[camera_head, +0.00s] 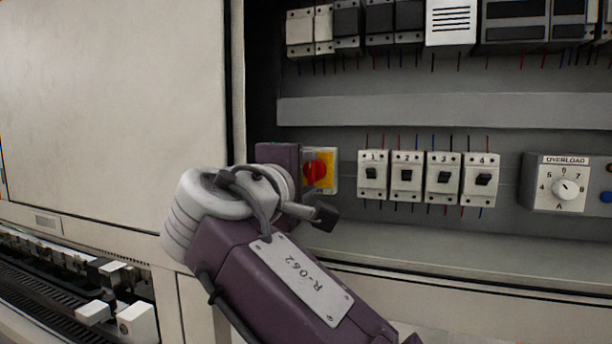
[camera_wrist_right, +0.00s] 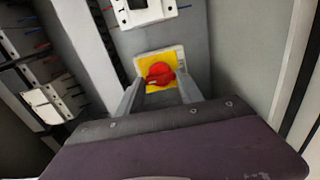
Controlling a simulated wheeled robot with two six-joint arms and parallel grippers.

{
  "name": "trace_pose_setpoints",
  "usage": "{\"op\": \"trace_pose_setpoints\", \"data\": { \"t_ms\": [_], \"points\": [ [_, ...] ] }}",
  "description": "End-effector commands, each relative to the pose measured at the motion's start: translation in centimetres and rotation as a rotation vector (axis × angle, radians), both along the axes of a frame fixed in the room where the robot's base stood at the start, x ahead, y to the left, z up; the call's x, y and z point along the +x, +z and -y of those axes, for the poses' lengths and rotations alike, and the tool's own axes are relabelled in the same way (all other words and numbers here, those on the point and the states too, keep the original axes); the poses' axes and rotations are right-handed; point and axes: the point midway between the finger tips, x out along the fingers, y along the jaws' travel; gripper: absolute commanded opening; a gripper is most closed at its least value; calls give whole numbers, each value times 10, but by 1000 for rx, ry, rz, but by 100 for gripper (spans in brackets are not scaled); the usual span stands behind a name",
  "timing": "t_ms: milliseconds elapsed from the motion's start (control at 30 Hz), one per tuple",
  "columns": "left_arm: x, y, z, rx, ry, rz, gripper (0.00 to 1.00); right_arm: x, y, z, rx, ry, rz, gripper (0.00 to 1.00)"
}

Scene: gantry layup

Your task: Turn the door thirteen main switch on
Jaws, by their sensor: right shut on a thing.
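The main switch is a red rotary knob (camera_head: 314,173) on a yellow plate (camera_head: 330,172), inside the open cabinet, left of the numbered breakers. In the right wrist view the red knob (camera_wrist_right: 160,74) sits on its yellow plate (camera_wrist_right: 146,63) between my fingers. My right gripper (camera_wrist_right: 160,86) is shut on the knob, one finger on each side. In the head view my purple and white right arm reaches up to the switch, and the gripper (camera_head: 300,172) partly covers its left side. My left gripper is not in view.
Several numbered breakers (camera_head: 406,175) stand right of the switch, then an overload dial (camera_head: 565,189). A grey duct (camera_head: 420,110) runs above. A closed pale door panel (camera_head: 110,100) fills the left. White blocks (camera_head: 136,322) lie low at left.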

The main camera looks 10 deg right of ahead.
Motion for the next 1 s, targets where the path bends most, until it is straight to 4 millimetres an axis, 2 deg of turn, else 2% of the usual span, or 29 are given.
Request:
{"op": "trace_pose_setpoints", "data": {
  "t_ms": [33,367,400,467,767,867,1000],
  "points": [
    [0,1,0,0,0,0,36,-1,6,1,-1,1,17,3],
    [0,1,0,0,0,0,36,-1,7,2,0,1,18,3],
    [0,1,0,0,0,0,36,-1,7,1,-1,2,19,52],
    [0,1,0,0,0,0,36,-1,6,1,-1,2,17,65],
    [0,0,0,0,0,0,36,-1,3,0,-1,2,10,65],
    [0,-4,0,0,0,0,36,-10,1,-9,-2,6,11,65],
    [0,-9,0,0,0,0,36,-36,1,-27,0,9,10,65]
  ]
}}
